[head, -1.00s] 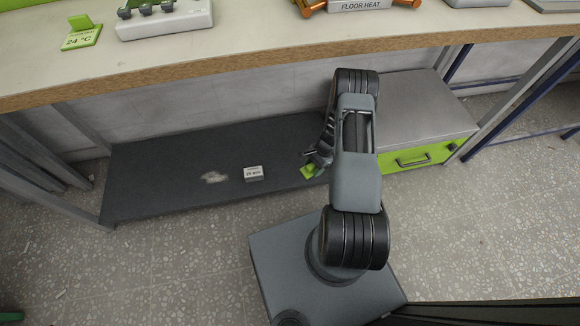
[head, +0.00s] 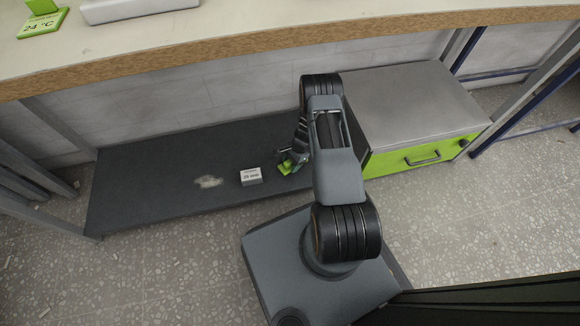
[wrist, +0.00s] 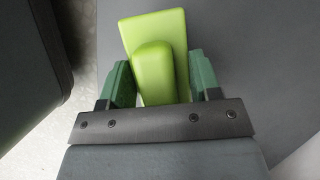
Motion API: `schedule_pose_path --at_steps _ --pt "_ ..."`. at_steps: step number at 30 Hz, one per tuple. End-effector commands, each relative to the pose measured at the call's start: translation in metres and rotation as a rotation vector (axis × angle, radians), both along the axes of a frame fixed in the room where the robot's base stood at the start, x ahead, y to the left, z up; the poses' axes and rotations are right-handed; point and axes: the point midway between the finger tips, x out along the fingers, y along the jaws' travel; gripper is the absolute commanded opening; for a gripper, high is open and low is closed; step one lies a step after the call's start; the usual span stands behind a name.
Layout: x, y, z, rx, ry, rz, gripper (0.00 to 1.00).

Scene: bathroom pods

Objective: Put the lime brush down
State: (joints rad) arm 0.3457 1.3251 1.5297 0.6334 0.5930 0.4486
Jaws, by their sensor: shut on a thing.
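The lime brush (wrist: 155,62) is a bright green block with a raised grip, held between the two green fingers of my gripper (wrist: 158,85) in the wrist view. My gripper is shut on it. In the head view, the brush (head: 286,168) shows small at the end of my gripper (head: 290,158), over the right part of the dark low shelf (head: 140,205). I cannot tell whether the brush touches the shelf. My arm hides part of the shelf's right end.
A small white labelled block (head: 250,177) stands on the shelf just left of the brush. A pale patch (head: 208,182) lies further left. A grey-topped cabinet with a lime drawer (head: 425,152) is at the right. The worktop (head: 250,38) overhangs behind. The shelf's left part is clear.

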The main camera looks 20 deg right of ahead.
Motion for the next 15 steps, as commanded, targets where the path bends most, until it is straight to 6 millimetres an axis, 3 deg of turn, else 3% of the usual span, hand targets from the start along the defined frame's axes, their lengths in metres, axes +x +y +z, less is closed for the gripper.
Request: schedule_pose_path --at_steps 1,4,15 --pt "-0.001 0.000 -0.014 0.001 0.002 -0.001 0.38" --pt "-0.001 -0.001 -0.027 0.001 0.001 -0.003 0.38" --pt "-0.001 -0.001 -0.029 0.000 0.000 -0.001 0.38"
